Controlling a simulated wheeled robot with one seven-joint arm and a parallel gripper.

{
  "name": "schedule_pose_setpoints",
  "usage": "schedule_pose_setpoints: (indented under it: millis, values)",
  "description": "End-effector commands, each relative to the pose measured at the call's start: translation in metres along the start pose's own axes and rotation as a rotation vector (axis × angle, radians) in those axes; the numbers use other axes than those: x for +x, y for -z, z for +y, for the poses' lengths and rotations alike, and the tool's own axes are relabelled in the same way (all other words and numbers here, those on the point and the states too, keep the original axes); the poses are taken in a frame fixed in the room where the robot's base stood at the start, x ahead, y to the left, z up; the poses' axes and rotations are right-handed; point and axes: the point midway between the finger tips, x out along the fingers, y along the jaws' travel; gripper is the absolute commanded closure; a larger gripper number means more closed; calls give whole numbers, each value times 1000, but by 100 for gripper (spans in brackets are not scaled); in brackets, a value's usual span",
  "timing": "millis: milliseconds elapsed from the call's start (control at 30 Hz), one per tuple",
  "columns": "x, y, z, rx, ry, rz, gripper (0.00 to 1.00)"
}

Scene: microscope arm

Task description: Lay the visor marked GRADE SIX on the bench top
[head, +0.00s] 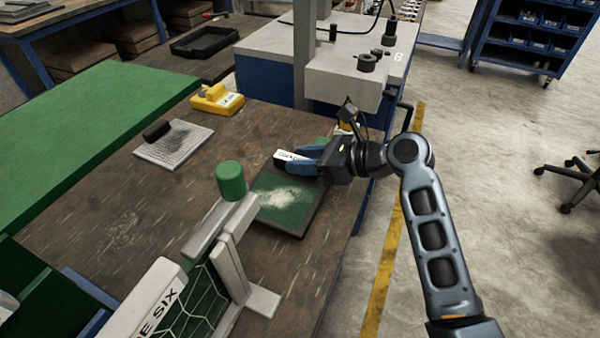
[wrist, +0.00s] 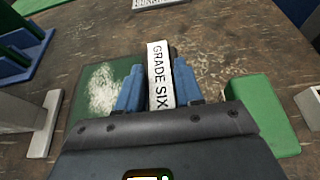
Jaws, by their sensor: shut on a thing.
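The visor marked GRADE SIX shows as a white label strip with black letters in the wrist view (wrist: 160,75); its black end shows in the head view (head: 280,163). My gripper (head: 300,160) is shut on it, with one blue finger on each side in the wrist view (wrist: 158,88). The rest of the visor is hidden by the fingers or too small to make out. The held visor is beside the far edge of a dark tray with a green, white-dusted surface (head: 266,211). I cannot tell whether it touches anything below. The brown, worn bench top (head: 125,205) spreads to the left.
A white bar lettered "E SIX" (head: 150,300) is at lower left. A yellow device (head: 217,100) and a grey perforated pad (head: 158,152) sit farther back. Bare bench lies left of the tray.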

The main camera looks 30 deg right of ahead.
Motion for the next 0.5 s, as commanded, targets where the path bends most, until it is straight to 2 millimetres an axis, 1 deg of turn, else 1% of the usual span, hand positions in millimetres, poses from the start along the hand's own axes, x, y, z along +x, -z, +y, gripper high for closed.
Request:
schedule_pose_setpoints:
  millis: [33, 167, 267, 400, 500]
  values:
    - [4, 0, 1, -1, 0, -1, 100]
    - [9, 4, 2, 0, 0, 0, 100]
    - [12, 13, 1, 1, 0, 0, 100]
    - [20, 32, 1, 1, 1, 1, 100]
    - [23, 38, 1, 0, 0, -1, 100]
